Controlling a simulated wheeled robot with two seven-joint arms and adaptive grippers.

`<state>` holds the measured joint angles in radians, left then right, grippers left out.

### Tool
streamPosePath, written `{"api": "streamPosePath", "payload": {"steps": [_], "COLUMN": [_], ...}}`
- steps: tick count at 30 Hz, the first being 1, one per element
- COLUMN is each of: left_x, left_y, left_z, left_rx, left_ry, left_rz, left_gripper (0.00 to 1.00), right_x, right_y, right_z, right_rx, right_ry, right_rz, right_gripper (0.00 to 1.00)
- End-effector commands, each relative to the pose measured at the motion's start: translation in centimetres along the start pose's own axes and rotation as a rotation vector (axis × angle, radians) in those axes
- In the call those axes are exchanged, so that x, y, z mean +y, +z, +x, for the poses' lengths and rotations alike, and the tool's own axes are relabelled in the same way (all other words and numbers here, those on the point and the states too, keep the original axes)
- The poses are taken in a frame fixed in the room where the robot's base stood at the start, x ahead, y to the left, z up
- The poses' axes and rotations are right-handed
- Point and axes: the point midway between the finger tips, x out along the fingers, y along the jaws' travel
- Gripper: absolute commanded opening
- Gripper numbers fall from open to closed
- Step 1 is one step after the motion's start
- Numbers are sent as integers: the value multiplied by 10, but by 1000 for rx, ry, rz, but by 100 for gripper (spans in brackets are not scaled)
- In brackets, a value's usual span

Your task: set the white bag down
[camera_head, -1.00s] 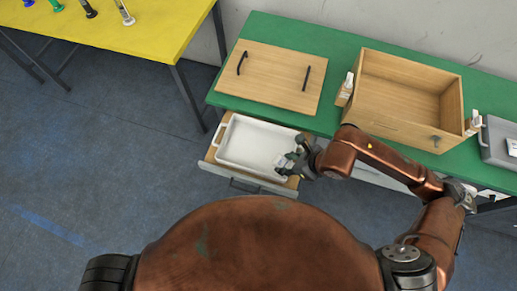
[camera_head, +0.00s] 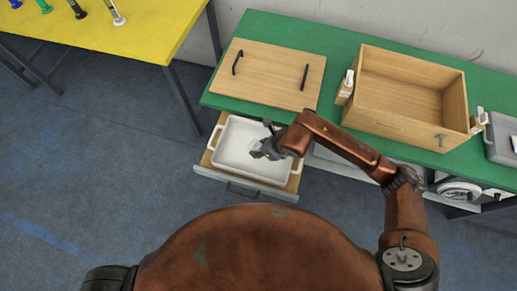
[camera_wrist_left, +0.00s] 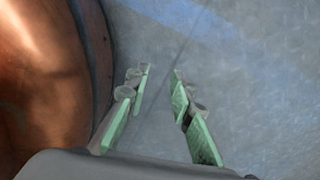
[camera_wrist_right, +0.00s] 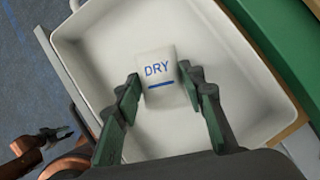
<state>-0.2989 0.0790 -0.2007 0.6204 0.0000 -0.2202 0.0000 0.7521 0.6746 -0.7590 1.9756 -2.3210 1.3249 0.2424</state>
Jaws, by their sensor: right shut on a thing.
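The white bag (camera_wrist_right: 157,70), marked "DRY" in blue, is between the fingertips of my right gripper (camera_wrist_right: 162,90) in the right wrist view. The right gripper is shut on it, over the white tray (camera_wrist_right: 95,40). In the head view my right gripper (camera_head: 266,146) is over the right part of the white tray (camera_head: 235,140), which sits in an open drawer (camera_head: 207,158). I cannot tell whether the bag touches the tray floor. My left gripper (camera_wrist_left: 157,95) is open and empty above the floor in the left wrist view.
A green table (camera_head: 245,104) holds a wooden lid with black handles (camera_head: 270,72) and an open wooden box (camera_head: 415,95). A grey case (camera_head: 498,138) is at the right edge. A yellow table (camera_head: 130,35) is at upper left. The tray's left part is clear.

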Motion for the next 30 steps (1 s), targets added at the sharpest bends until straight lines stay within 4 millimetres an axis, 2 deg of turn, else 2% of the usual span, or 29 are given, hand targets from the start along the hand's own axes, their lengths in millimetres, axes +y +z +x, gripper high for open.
{"api": "streamPosePath", "payload": {"steps": [5, 8, 10, 12, 20, 21, 28, 30], "left_x": [0, 1, -1, -1, 0, 0, 0, 0], "left_y": [3, 9, -4, -10, -10, -11, -11, -10], "left_z": [6, 13, 11, 10, 9, 9, 9, 9], "left_rx": [-5, -16, -8, -6, -8, -7, -8, -8], "left_ry": [1, 1, -1, -1, 0, 0, 1, 1], "left_rz": [0, 0, -7, -9, -9, -9, -8, -8], "left_gripper": [22, 22, 22, 22, 22, 22, 22, 22], "right_x": [-2, -1, -2, -2, -2, -2, -2, -2], "right_y": [1, -10, -13, -14, -14, -14, -14, -14], "right_z": [17, 32, 38, 40, 39, 39, 39, 39], "right_rx": [1, 4, 2, 0, 0, 1, 0, 0], "right_ry": [1, 3, 2, 1, 0, 0, 0, 0], "right_rz": [2, 3, 1, 0, 0, 0, 0, 0], "right_gripper": [13, 13, 13, 13, 13, 39, 54, 54]}}
